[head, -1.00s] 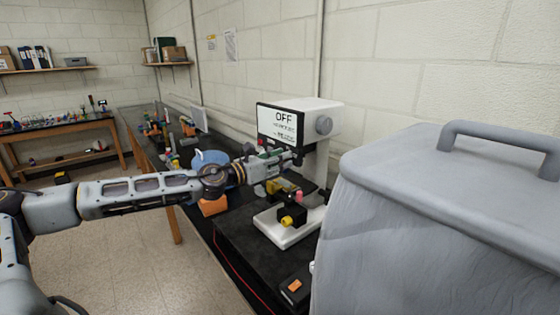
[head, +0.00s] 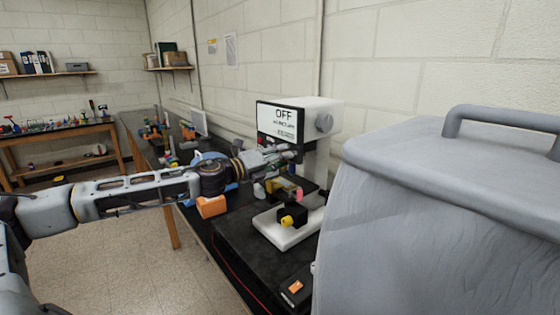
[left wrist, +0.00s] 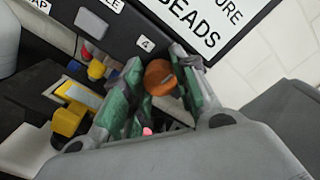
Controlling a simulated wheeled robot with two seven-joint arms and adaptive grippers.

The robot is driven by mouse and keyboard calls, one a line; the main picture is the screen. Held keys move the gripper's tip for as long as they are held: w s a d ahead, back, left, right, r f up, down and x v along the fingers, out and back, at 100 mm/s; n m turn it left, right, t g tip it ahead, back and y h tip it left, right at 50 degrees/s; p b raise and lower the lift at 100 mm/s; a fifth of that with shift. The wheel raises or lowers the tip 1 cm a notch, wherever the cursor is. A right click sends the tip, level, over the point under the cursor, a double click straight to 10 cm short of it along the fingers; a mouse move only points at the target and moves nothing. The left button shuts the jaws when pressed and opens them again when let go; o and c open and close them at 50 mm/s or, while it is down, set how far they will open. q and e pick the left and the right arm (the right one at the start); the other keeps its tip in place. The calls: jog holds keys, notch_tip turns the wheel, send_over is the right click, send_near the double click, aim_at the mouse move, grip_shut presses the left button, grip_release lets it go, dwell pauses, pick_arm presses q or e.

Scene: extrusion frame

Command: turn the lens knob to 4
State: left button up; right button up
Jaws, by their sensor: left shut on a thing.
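The machine (head: 322,118) is a white and black microscope-like device with a screen reading OFF. My left gripper (head: 290,153) reaches in from the left to the underside of its head. In the left wrist view, the green-padded fingers of my left gripper (left wrist: 158,80) are shut on a round orange-brown knob (left wrist: 160,76), one finger on each side. A small label with the number 4 (left wrist: 145,43) sits on the dark panel just above the knob. I cannot see a pointer mark on the knob. My right gripper is not in view.
A white base (head: 285,235) with a black block and yellow knob stands below the machine head. A large grey bin (head: 420,220) fills the right side. An orange block (head: 211,207) lies on the dark bench to the left.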

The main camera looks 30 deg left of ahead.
pick_arm(q)
jog(key=n+b, duration=0.1)
jog(key=n, duration=0.4)
jog(key=shift+a+n, duration=0.1)
jog(key=shift+n, duration=0.2)
jog(key=n+b, duration=0.1)
jog(key=n, duration=0.3)
jog(key=shift+b, duration=0.3)
jog(key=shift+c, duration=0.2)
jog(key=n+b, duration=0.1)
jog(key=n, duration=0.3)
jog(key=o, duration=1)
jog(key=shift+r, duration=0.15)
jog(key=shift+o, duration=0.3)
jog(key=shift+w+r, duration=0.15)
jog(key=shift+r, duration=0.2)
